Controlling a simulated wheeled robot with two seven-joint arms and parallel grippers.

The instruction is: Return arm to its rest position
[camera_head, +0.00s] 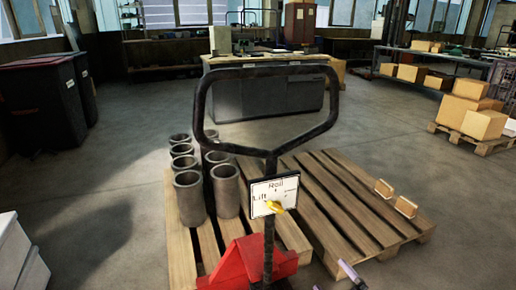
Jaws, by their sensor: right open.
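My right gripper (335,278) shows only in part at the bottom edge, right of the red pallet jack base (246,266). Its pale, purplish fingertips are apart and I see nothing between them. The rest of my right arm is out of the picture. My left gripper and arm are not in view. The black pallet jack handle (202,103) rises in front of me, with a white sign (262,190) reading "Lift" and a yellow lever (275,207) on it.
A wooden pallet (335,207) lies beyond the jack. Several grey cylinder liners (189,200) stand on its left part, and two small tan pieces (384,188) lie at its right. Dark bins (42,105) stand left. Cardboard boxes (484,124) sit on another pallet at right. Floor between is clear.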

